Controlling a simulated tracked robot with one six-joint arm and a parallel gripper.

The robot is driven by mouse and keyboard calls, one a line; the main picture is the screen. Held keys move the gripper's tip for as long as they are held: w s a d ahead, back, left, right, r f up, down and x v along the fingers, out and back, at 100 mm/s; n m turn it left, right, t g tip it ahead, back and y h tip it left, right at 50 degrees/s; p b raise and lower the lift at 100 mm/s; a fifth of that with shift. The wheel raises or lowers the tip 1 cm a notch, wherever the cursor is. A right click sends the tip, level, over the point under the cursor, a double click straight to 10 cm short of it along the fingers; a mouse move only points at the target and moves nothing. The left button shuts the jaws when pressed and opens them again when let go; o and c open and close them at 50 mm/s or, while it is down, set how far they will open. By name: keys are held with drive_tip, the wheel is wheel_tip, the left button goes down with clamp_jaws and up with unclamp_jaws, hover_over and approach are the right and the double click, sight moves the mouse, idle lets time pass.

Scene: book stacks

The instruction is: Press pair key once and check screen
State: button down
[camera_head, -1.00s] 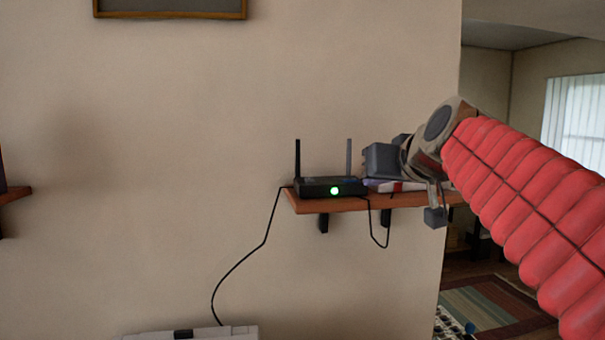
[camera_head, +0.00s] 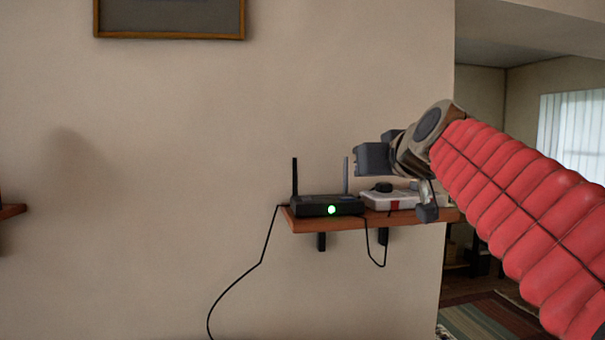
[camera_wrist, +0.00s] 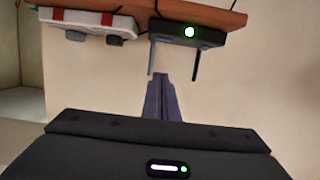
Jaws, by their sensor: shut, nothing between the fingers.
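A black router (camera_head: 318,206) with two upright antennas and a lit green light sits on a wooden wall shelf. It also shows upside down at the top of the wrist view (camera_wrist: 195,36). No pair key or screen can be made out clearly on it. My gripper (camera_wrist: 162,80) is shut and empty; in the wrist view its fingers point toward the router and appear apart from it. In the head view my wrist hangs above the shelf's right part, and the fingertips are hard to make out.
A white box with red marks (camera_head: 374,202) lies on the wooden shelf (camera_head: 340,225) right of the router. A black cable (camera_head: 262,262) hangs down the wall. A picture frame (camera_head: 170,38) hangs upper left. A room opens at the right.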

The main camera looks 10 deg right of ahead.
hover_over(350, 202)
drive_tip(key=shift+s+f, duration=0.2)
drive_tip(key=shift+f, duration=0.3)
drive_tip(key=shift+s+f, duration=0.15)
drive_tip(key=shift+f, duration=2.35)
drive_tip(key=shift+f, duration=1.15)
drive_tip(key=shift+w, duration=0.1)
wheel_tip(350, 202, up, 5)
drive_tip(key=shift+r, duration=0.1)
drive_tip(key=shift+s+r, duration=0.2)
drive_tip(key=shift+s, duration=0.15)
drive_tip(key=v, duration=0.9)
drive_tip(key=shift+s, duration=0.3)
